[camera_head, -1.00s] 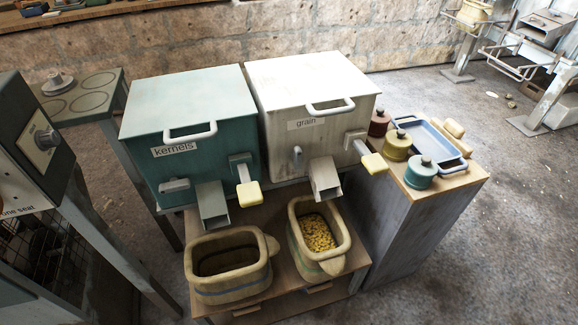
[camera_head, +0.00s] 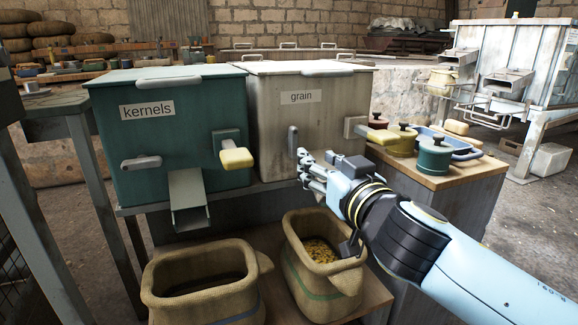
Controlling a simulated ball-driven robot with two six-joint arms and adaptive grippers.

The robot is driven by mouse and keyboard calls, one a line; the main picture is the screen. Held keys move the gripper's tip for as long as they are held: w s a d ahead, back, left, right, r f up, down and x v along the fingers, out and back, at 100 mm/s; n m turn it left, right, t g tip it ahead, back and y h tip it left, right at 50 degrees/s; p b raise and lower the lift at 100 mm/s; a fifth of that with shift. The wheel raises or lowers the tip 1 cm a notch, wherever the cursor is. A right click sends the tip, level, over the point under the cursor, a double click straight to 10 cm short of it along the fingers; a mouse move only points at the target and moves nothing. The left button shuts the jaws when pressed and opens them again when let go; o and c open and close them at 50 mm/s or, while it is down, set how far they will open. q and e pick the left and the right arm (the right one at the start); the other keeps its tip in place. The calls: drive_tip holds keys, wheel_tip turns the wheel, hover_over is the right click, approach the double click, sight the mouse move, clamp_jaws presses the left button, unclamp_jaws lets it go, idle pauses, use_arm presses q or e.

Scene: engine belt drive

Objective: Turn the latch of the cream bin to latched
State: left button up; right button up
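The cream bin (camera_head: 268,120), labelled "grain", stands right of the teal bin. Its small grey latch handle (camera_head: 292,140) stands upright on the front face. My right gripper (camera_head: 304,168) comes in from the right, in front of the cream bin's lower front. Its fingers point left, just below and right of the latch handle, and show no contact with it. They look empty, but their gap is unclear. The gripper and arm hide the cream bin's spout. A yellow-tipped lever (camera_head: 382,136) sits at that bin's right. My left gripper is out of view.
The teal "kernels" bin (camera_head: 165,125) has a sideways grey handle (camera_head: 141,163), a yellow-tipped lever (camera_head: 236,158) and a spout (camera_head: 188,200). Below are a dark-looking sack (camera_head: 205,305) and a sack with yellow grain (camera_head: 325,285). Lidded pots (camera_head: 434,157) stand right on a cabinet.

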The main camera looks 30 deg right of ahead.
sight(295, 141)
drive_tip(key=x, duration=1)
drive_tip(key=shift+w, duration=0.25)
drive_tip(key=shift+c, duration=0.3)
clamp_jaws()
